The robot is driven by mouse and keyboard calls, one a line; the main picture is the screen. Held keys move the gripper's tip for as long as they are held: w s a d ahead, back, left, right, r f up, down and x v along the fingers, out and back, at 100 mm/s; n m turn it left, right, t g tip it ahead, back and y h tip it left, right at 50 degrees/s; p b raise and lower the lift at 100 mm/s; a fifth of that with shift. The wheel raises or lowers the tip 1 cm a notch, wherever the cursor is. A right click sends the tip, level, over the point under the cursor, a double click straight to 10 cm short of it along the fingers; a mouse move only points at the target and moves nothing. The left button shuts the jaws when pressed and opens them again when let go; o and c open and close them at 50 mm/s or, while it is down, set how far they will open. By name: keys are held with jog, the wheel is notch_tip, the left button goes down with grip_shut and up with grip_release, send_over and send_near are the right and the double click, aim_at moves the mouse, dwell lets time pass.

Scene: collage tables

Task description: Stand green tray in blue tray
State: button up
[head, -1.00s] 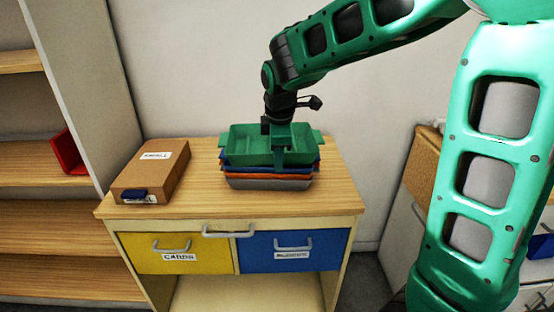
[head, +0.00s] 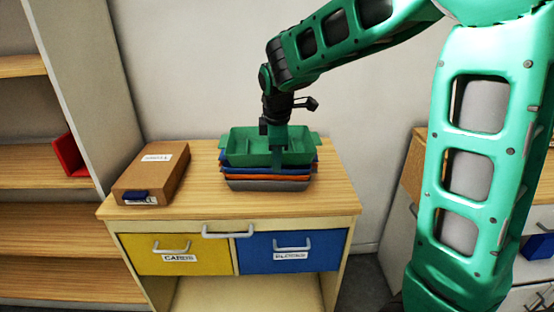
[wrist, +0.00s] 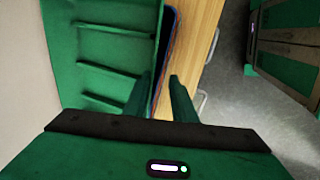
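The green tray (head: 240,145) lies flat on top of a stack of trays on the wooden cabinet. The blue tray (head: 237,167) is directly beneath it, with only its edge showing. In the wrist view the green tray (wrist: 95,60) fills the left side, and a thin strip of the blue tray (wrist: 171,28) shows past its edge. My gripper (wrist: 160,95) is open at the green tray's front wall, one finger on the inner side and one on the outer side, with a gap between them. Whether either finger touches the wall is hidden.
An orange tray (head: 238,177) and a grey tray (head: 262,186) lie below the blue one. A cardboard box (head: 150,175) sits at the cabinet top's left. Bare wood (head: 205,200) lies between box and stack and along the front edge. Shelves stand at left.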

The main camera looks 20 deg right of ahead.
jog(key=d+v, duration=0.1)
jog(key=v, duration=1)
jog(key=s+d+f+m+g, duration=0.1)
jog(key=s+d+f+m, duration=0.2)
jog(key=s+d+m, duration=0.25)
jog(key=s+d+f+m+g, duration=0.1)
jog(key=s+d+f+m, duration=0.25)
jog(key=s+d, duration=0.3)
jog(key=s+d+f+m, duration=0.2)
jog(key=s+f+m, duration=0.1)
jog(key=s+m, duration=0.3)
jog(key=s+d+f+m+g+y, duration=0.1)
jog(key=s+d+f+m, duration=0.2)
jog(key=s+m, duration=0.3)
jog(key=s+f, duration=0.1)
jog(key=s, duration=0.3)
jog(key=shift+w+f, duration=0.25)
jog(key=shift+w, duration=0.35)
